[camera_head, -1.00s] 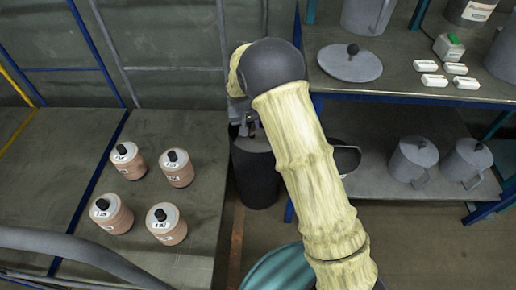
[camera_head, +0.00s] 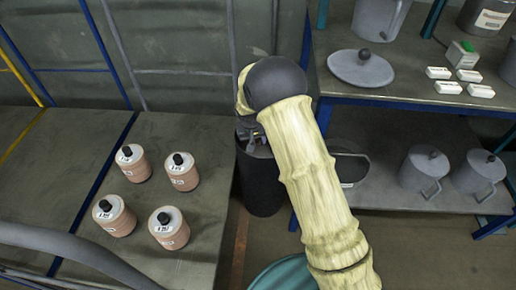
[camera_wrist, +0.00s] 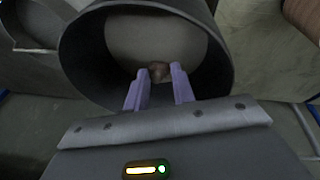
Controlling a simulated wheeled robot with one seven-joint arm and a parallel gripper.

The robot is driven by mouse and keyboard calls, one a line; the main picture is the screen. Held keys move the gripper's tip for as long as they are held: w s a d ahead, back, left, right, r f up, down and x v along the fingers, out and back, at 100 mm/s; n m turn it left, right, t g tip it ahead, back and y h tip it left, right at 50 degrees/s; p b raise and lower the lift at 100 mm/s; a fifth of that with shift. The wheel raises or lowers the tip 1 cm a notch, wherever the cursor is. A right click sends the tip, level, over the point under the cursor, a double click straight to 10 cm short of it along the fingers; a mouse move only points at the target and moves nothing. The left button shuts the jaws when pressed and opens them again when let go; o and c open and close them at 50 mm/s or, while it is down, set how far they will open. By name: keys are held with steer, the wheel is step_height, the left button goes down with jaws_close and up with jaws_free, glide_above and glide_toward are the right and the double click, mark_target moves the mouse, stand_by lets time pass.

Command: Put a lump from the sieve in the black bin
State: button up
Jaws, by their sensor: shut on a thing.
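My gripper (camera_wrist: 159,73) has its two purple fingers shut on a small brown lump (camera_wrist: 159,70). In the wrist view the lump shows against the round opening of the black bin (camera_wrist: 74,60), within its rim. I cannot tell how far the lump is above the bin floor. In the head view the black bin (camera_head: 262,185) stands on the floor between the bench and the shelf, with my gripper (camera_head: 247,138) at its top, partly hidden by my arm. A round grey vessel (camera_head: 350,168), possibly the sieve, sits on the lower shelf, partly behind my arm.
Several pink jars with black knobs (camera_head: 132,163) stand on the left bench. Lidded grey pots (camera_head: 424,168) stand on the lower shelf. A teal round rim (camera_head: 285,275) is at the bottom.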

steer(key=shift+f+b, duration=0.8)
steer(key=shift+f, duration=1.55)
steer(key=shift+a, duration=0.1)
steer(key=shift+f, duration=0.35)
steer(key=shift+s+f, duration=0.1)
steer(key=shift+f, duration=0.1)
steer(key=o, duration=1)
steer(key=shift+d+f, duration=0.15)
steer(key=shift+d, duration=0.05)
steer(key=shift+c, duration=0.2)
steer(key=shift+r, duration=0.45)
steer(key=p+v, duration=0.4)
steer(key=v, duration=0.8)
steer(key=shift+r, duration=0.3)
